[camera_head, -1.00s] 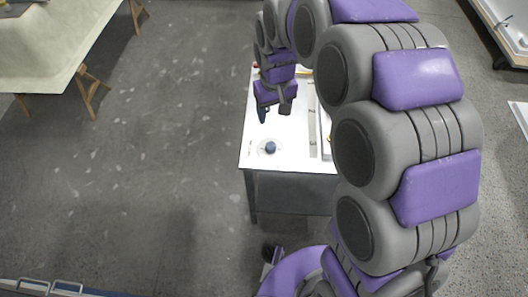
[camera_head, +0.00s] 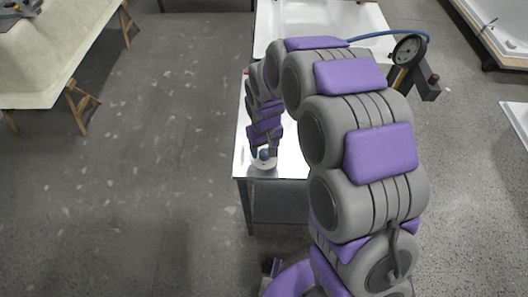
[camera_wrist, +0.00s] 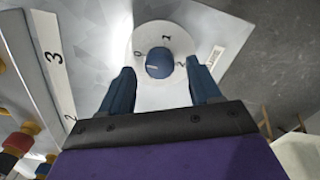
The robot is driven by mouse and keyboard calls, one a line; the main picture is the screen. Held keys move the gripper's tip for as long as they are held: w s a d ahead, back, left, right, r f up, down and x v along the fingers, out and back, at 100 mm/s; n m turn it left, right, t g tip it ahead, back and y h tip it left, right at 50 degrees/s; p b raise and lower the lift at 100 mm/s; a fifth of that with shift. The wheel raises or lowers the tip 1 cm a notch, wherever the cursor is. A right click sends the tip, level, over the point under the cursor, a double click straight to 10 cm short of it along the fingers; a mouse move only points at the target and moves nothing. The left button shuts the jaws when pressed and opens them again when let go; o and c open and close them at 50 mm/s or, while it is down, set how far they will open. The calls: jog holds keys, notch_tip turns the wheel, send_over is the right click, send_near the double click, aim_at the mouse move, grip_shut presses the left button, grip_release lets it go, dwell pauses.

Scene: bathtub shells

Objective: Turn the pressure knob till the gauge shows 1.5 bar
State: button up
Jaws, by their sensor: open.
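The blue pressure knob (camera_wrist: 159,63) sits on a round white dial plate (camera_wrist: 172,35) marked 0, 1 and 2, and a small pale mark shows on its top. In the head view the knob (camera_head: 264,154) is near the front left of the white bench top. My gripper (camera_wrist: 162,88) is open, its two blue fingers reaching toward either side of the knob, apart from it in the picture. In the head view my gripper (camera_head: 264,148) is just above the knob. The round gauge (camera_head: 407,48) stands at the back right; its needle is too small to read.
The white bench (camera_head: 242,150) has a grey front below. A blue hose (camera_head: 385,34) runs to the gauge, beside a white tub (camera_head: 300,20). A numbered strip (camera_wrist: 54,60) lies left of the dial. Open floor (camera_head: 150,170) is on the left.

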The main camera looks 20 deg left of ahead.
jog(key=shift+f, duration=1.05)
jog(key=c, duration=1)
jog(key=shift+c, duration=0.2)
jog(key=shift+r, duration=0.1)
